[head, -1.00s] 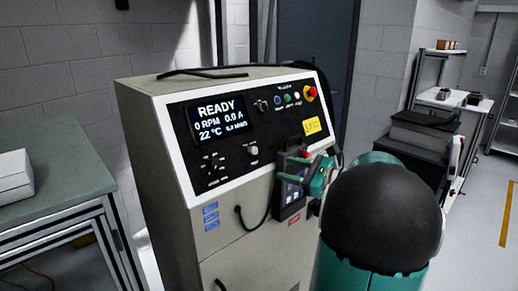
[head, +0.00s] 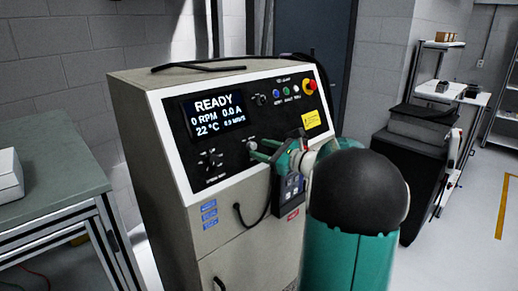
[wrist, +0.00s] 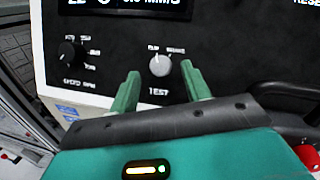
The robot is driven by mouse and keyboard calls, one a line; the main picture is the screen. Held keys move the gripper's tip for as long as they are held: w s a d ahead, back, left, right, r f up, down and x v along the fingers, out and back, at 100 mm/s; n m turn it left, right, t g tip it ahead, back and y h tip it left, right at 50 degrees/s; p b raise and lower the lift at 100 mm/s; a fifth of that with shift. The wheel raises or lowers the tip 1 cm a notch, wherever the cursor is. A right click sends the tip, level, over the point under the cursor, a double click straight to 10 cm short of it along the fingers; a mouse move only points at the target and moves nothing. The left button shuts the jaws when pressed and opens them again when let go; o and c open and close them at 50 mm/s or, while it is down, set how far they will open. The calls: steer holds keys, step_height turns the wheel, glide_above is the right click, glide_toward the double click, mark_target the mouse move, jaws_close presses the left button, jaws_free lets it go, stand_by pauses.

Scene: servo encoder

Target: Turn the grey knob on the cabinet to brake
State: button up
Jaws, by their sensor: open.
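The cabinet (head: 140,130) stands in the middle of the head view with a sloped black panel. The grey knob (wrist: 160,65) sits on this panel above a label that reads TEST. Two labels stand above it; the right one seems to read BRAKE. A light mark on the knob points up and slightly left, towards the left label. My gripper (wrist: 160,76) is open, its green fingers on either side just below the knob in the wrist view. Contact cannot be told. In the head view my gripper (head: 254,150) is at the knob, which is partly hidden.
A black selector knob (wrist: 70,53) is left of the grey knob. The screen (head: 214,115) reads READY and 0 RPM. A red button (head: 309,86) is at the panel's upper right. A handheld pendant (head: 290,190) hangs on the front. A bench (head: 50,165) stands left.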

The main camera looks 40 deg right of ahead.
steer(key=shift+x, duration=0.9)
steer(key=c, duration=1)
steer(key=shift+m+h, duration=0.3)
steer(key=shift+m, duration=0.1)
steer(key=m+h, duration=0.1)
steer(key=m, duration=0.1)
steer(key=m+h, duration=0.1)
steer(key=m, duration=0.1)
steer(key=m+h, duration=0.1)
steer(key=m, duration=0.2)
steer(key=shift+a+t, duration=0.3)
steer(key=shift+t, duration=0.1)
steer(key=m+h, duration=0.1)
steer(key=m, duration=0.1)
steer(key=m+g+h, duration=0.1)
steer(key=m+h, duration=0.1)
steer(key=m, duration=0.1)
steer(key=m+h, duration=0.1)
steer(key=m, duration=0.2)
steer(key=shift+a+h, duration=0.25)
steer(key=shift+h, duration=0.05)
steer(key=shift+g, duration=0.3)
steer(key=o, duration=1)
